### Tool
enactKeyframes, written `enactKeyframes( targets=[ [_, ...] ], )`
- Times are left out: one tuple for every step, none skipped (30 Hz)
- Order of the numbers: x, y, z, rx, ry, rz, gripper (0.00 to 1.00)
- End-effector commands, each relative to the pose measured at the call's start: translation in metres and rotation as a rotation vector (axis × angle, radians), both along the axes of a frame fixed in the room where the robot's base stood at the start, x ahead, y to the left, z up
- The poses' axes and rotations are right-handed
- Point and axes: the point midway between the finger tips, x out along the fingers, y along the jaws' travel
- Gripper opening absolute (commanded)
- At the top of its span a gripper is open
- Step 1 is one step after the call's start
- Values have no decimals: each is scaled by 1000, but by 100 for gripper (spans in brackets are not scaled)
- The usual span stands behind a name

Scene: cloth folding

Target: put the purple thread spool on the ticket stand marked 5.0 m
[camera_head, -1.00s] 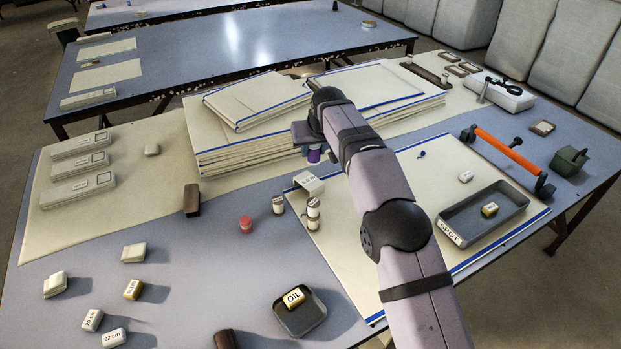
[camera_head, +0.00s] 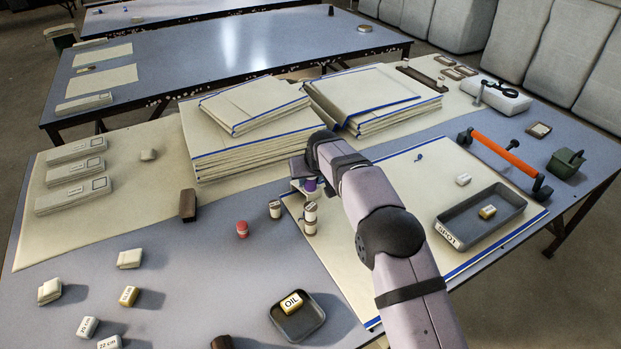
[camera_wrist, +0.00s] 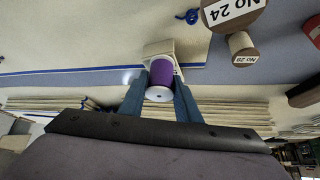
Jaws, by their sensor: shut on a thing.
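The purple thread spool (camera_head: 310,184) is between the fingers of my gripper (camera_wrist: 159,92), which is shut on it. In the wrist view the purple spool (camera_wrist: 161,74) shows purple thread and a pale round end. A cream ticket stand (camera_wrist: 172,47) lies right behind the spool there, and the two overlap in the picture. I cannot tell whether they touch. In the head view my gripper and the spool cover most of the stand, and its marking cannot be read.
Near the stand are a red spool (camera_head: 242,229), a pale spool (camera_head: 275,209) and stacked labelled spools (camera_head: 310,218). Folded cloth stacks (camera_head: 235,150) rise behind my gripper.

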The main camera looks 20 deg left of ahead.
Motion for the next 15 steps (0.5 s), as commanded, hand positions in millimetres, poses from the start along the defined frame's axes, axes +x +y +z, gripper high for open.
enactKeyframes(
  targets=[
    [0, 0, -1, 1, -2, 0, 9],
    [0, 0, -1, 1, -3, 0, 9],
    [0, 0, -1, 1, -3, 0, 9],
    [0, 0, 0, 1, -3, 0, 9],
    [0, 0, -1, 1, -3, 0, 9],
    [0, 0, -1, 1, -3, 0, 9],
    [0, 0, -1, 1, -2, 0, 9],
    [0, 0, -1, 1, -2, 0, 9],
    [0, 0, -1, 1, -2, 0, 9],
    [0, 0, -2, 1, -2, 0, 9],
    [0, 0, -3, 1, -2, 0, 9],
    [0, 0, -4, 1, -2, 0, 9],
    [0, 0, -3, 1, -2, 0, 37],
    [0, 0, -3, 1, -2, 0, 44],
    [0, 0, -3, 1, -2, 0, 49]
  ],
)
